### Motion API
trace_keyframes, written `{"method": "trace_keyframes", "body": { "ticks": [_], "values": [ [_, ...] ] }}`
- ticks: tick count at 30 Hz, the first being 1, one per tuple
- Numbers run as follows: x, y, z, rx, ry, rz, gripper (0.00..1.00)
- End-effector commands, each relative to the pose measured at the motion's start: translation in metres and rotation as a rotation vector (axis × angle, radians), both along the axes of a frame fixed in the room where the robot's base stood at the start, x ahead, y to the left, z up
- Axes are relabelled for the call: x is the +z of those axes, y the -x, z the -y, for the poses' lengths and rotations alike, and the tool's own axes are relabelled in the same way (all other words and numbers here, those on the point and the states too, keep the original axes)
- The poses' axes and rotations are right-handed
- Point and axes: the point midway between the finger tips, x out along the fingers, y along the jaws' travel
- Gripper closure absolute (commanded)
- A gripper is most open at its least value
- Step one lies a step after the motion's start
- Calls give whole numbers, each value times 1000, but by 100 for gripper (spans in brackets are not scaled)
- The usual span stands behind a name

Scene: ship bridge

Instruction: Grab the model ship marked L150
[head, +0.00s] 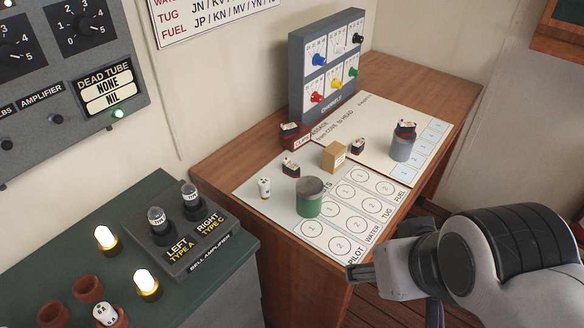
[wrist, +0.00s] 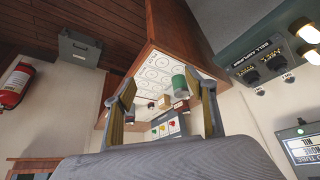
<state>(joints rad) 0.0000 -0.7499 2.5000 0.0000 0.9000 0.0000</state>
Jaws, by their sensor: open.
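Several small dark-and-red model ships with white tops are on the wooden desk (head: 212,158). One ship (head: 291,168) is left of a green cylinder, another ship (head: 357,147) is right of a small tan box, and another ship (head: 405,130) is on or behind a grey cylinder. A further ship (head: 289,128) is by the switch panel's left foot. Their markings are too small to read, so I cannot tell which is L150. My gripper (head: 367,273) is open and empty off the desk's front edge. Its spread fingers also show in the wrist view (wrist: 167,100).
The green cylinder (head: 309,197), tan box (head: 333,156) and grey cylinder (head: 401,147) stand among the ships. A small white piece (head: 264,187) is at the left. The switch panel (head: 326,68) rises behind. Circle-marked berths (head: 340,222) at the front are bare.

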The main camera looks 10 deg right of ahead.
Motion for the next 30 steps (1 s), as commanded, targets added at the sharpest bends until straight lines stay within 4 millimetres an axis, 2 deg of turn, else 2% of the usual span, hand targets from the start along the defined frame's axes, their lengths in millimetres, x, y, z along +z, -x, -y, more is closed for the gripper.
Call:
{"method": "trace_keyframes", "body": {
  "ticks": [14,16,30],
  "values": [
    [0,0,0,0,0,0,44],
    [0,0,0,0,0,0,56],
    [3,-6,3,15,19,9,56]
  ]
}}
